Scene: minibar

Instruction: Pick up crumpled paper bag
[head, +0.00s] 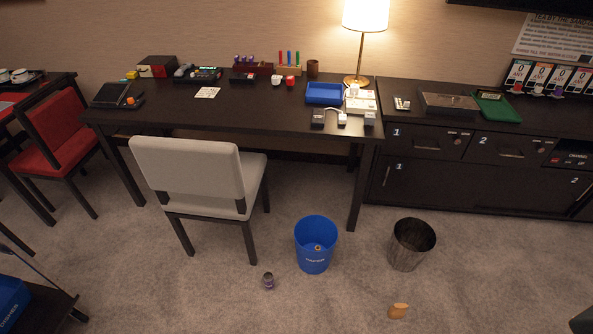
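A small tan object (398,310), which looks like the crumpled paper bag, lies on the grey carpet near the bottom of the head view, right of centre. It is small in the picture, so its folds are hard to make out. Nothing touches it, and the floor around it is clear. Neither of my grippers can be made out in this view.
A blue paper bin (312,262) and a dark metal bin (405,258) stand behind it. A small dark can-like item (268,281) is on the floor. A grey chair (190,170) faces the desk (250,118). A drawer cabinet (450,180) stands right.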

